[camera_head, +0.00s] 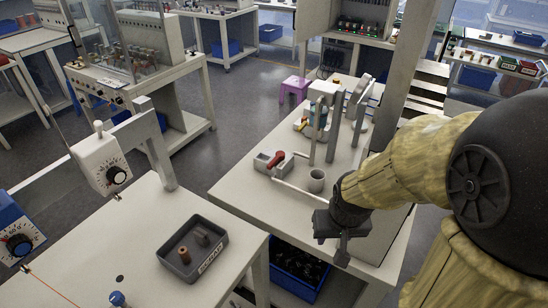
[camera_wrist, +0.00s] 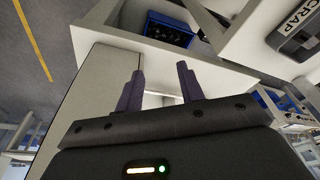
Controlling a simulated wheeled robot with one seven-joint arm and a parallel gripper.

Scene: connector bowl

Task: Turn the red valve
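The valve does not show in the wrist view.
A grey cup (camera_head: 317,181) and upright grey posts stand right of the valve. A dark scrap tray (camera_head: 172,262) with brown parts sits on the nearer left table; it also shows in the wrist view (camera_wrist: 294,34). A blue bin (camera_head: 297,270) is below the bench.

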